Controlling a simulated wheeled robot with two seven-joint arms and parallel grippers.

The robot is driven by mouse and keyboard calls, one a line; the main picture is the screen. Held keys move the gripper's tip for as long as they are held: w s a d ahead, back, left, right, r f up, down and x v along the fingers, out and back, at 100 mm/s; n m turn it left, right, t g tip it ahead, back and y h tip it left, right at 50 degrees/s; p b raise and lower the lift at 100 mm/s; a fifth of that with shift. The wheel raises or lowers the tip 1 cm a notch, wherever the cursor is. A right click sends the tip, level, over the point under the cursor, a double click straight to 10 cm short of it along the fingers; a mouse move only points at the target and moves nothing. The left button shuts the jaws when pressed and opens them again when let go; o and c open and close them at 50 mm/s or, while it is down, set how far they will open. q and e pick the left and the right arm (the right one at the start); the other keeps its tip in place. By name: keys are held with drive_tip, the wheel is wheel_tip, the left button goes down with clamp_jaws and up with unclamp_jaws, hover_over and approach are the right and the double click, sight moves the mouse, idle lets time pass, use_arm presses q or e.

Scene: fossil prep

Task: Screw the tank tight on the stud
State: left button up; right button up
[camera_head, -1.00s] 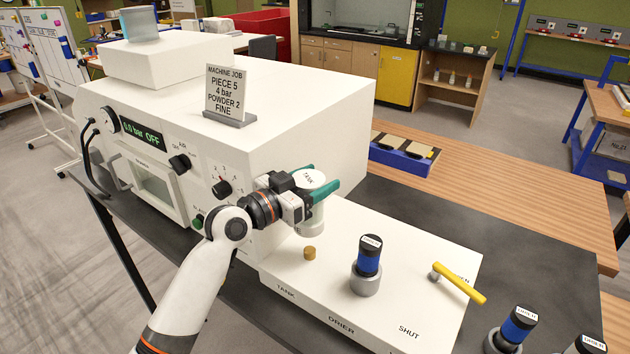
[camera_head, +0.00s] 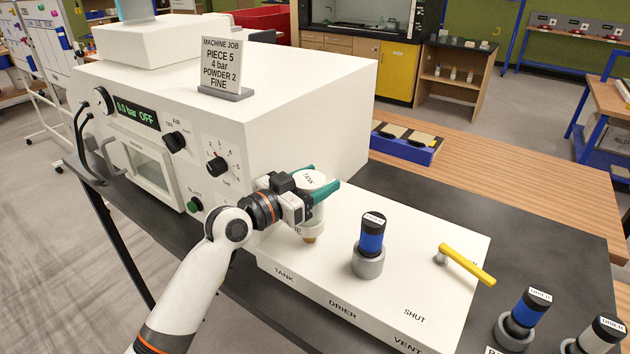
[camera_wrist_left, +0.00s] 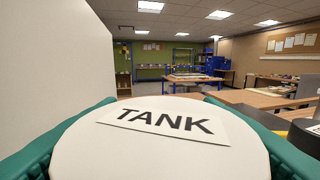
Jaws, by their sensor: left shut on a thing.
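The tank (camera_head: 312,182) is a white cylinder with the word TANK on its top. My left gripper (camera_head: 321,177) is shut on it with green fingers on either side. The tank is about upright, directly over the brass stud (camera_head: 309,239) on the white ledge. Only a small part of the stud shows below the tank's bottom; whether the threads are engaged cannot be seen. In the left wrist view the tank's top (camera_wrist_left: 160,150) fills the lower middle between the green fingers. My right gripper is not in view.
The white machine (camera_head: 270,90) stands close behind the tank, with its display reading 0.0 bar OFF. A blue drier (camera_head: 371,236) stands in a grey holder to the right. A yellow handle (camera_head: 467,265) is farther right. More driers (camera_head: 524,315) stand at the front right.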

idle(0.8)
use_arm(q)
drive_tip(key=shift+f+b, duration=0.1)
drive_tip(key=shift+b, duration=0.35)
drive_tip(key=shift+f+b, duration=1)
drive_tip(key=shift+f, duration=0.1)
idle(0.5)
idle(0.4)
drive_tip(key=o, duration=1.5)
drive_tip(key=shift+s+f, duration=0.1)
drive_tip(key=shift+f, duration=0.05)
